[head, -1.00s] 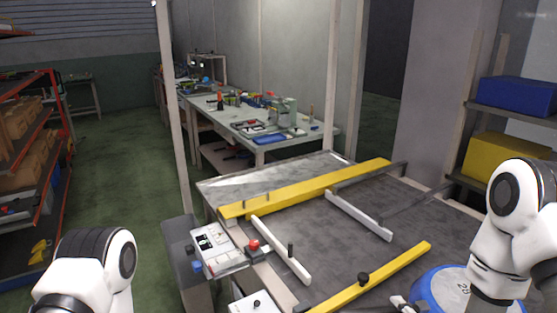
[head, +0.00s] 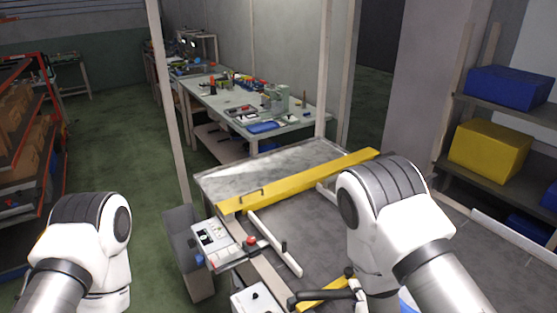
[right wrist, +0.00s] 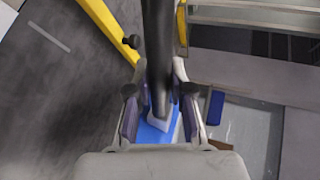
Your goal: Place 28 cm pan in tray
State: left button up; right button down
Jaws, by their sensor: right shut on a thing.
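My right gripper (right wrist: 160,95) is shut on the dark pan handle (right wrist: 158,45) in the right wrist view. The handle (head: 318,296) also sticks out to the left beside my right arm at the bottom of the head view. A small blue part of the pan (head: 408,305) shows past my right arm; most of the pan is hidden, and no size mark can be read now. Blue and white also show below the fingers in the right wrist view. My left arm is at the lower left, its gripper out of frame. I cannot make out a tray.
The grey conveyor (head: 310,222) has a yellow rail (head: 300,182) along its far side and a white guide bar (head: 273,244). A control box with a red button (head: 251,240) is at its left. Shelves with a blue bin (head: 507,87) and a yellow bin (head: 489,150) stand right.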

aim_at(243, 178)
jog(key=i+j, duration=1.1)
jog(key=i, duration=0.15)
jog(key=i+j, duration=1.1)
jog(key=i, duration=0.15)
